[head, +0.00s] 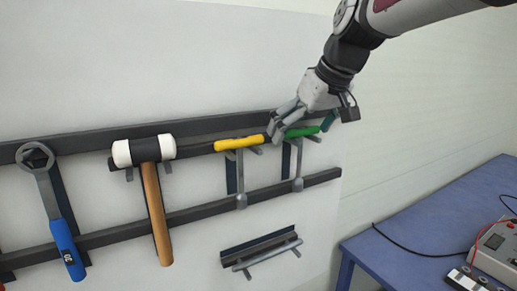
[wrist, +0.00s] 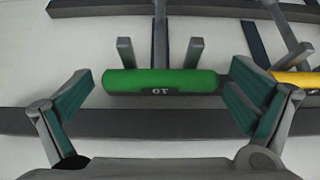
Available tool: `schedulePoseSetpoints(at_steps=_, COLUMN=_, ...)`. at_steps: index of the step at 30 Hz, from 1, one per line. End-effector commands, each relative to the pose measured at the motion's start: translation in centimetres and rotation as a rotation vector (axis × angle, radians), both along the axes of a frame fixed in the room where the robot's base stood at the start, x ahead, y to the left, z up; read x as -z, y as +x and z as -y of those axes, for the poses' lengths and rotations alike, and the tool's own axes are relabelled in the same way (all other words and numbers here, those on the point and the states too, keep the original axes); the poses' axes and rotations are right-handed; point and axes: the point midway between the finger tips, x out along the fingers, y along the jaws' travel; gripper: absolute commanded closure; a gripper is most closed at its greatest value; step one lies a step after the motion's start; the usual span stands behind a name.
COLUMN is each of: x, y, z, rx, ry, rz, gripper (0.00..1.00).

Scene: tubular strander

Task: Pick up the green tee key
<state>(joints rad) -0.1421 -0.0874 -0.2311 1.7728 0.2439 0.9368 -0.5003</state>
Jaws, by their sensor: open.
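The green tee key (head: 301,132) hangs on the wall rack, its green handle across the top and its grey shaft pointing down. In the wrist view its handle (wrist: 160,81) lies level across the upper middle, marked with a number, resting by two grey pegs. My gripper (head: 303,128) is at the handle in the head view and partly covers it. In the wrist view my gripper (wrist: 160,100) is open, one finger beyond each end of the green handle. The right finger is close to the handle's right end; I cannot tell if it touches.
A yellow tee key (head: 239,143) hangs close to the left, and shows at the right in the wrist view (wrist: 298,80). A mallet (head: 155,195) and a blue-handled wrench (head: 65,235) hang further left. A blue table (head: 430,215) stands at the right.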

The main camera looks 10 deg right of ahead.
Motion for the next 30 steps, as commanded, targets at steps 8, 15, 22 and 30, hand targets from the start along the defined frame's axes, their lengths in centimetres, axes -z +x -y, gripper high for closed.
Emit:
schedulePoseSetpoints(at_steps=8, x=0.0, y=0.0, z=0.0, rx=0.000, ry=0.000, rz=0.000, gripper=0.23)
schedulePoseSetpoints(at_steps=15, x=0.0, y=0.0, z=0.0, rx=0.000, ry=0.000, rz=0.001, gripper=0.53)
schedulePoseSetpoints(at_steps=22, x=-0.1, y=0.0, z=0.0, rx=0.000, ry=0.000, rz=0.001, gripper=0.53)
schedulePoseSetpoints(at_steps=30, x=-2.0, y=-0.2, z=0.1, rx=-0.001, ry=-0.001, rz=0.006, gripper=0.53)
